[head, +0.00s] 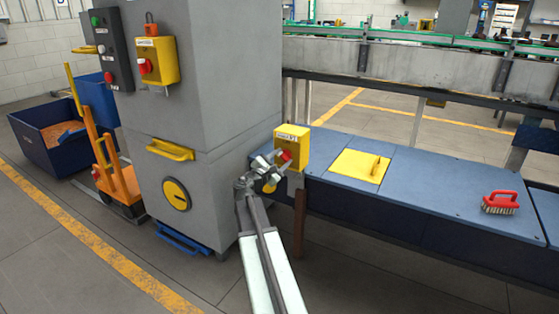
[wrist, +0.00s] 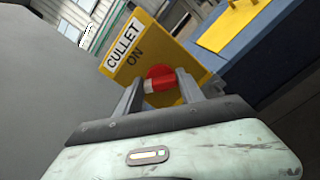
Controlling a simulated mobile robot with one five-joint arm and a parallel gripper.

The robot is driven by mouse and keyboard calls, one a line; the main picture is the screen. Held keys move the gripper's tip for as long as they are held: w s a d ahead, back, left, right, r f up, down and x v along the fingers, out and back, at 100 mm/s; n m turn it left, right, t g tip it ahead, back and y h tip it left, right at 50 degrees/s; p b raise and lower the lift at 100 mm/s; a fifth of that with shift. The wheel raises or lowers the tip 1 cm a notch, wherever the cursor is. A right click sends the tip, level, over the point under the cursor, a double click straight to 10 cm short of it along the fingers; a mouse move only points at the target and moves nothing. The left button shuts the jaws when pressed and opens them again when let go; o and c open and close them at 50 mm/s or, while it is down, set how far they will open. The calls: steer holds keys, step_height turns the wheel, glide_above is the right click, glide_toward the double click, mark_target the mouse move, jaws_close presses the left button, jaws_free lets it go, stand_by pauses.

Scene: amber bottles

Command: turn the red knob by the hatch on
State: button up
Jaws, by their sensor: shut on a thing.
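The red knob (head: 286,156) sits on the front of a small yellow box (head: 292,136) at the left end of the blue bench, beside the grey cabinet. In the wrist view the box (wrist: 150,55) is labelled CULLET, with ON under it. The knob (wrist: 160,74) shows there between my two fingers, with a pale part facing me. My gripper (wrist: 159,84) is shut on the knob. It also shows in the head view (head: 277,165). The yellow hatch (head: 355,165), with a handle, lies flat in the bench top, right of the box.
A grey cabinet (head: 200,100) stands left of my arm. It carries another yellow box (head: 158,61) with a red knob, a yellow handle and a round yellow dial. A red brush (head: 502,202) lies on the bench (head: 430,185) at right. The floor in front is clear.

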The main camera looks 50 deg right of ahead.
steer(key=m, duration=0.5)
steer(key=shift+s+d+f+m, duration=0.1)
steer(key=shift+s+d+m, duration=0.05)
steer(key=shift+s+m, duration=0.15)
steer(key=m, duration=0.4)
steer(key=shift+f+m, duration=0.1)
steer(key=shift+m, duration=0.6)
steer(key=o, duration=1.4)
steer(key=shift+c, duration=0.2)
steer(key=shift+w, duration=0.1)
steer(key=v, duration=0.7)
steer(key=shift+a, duration=0.4)
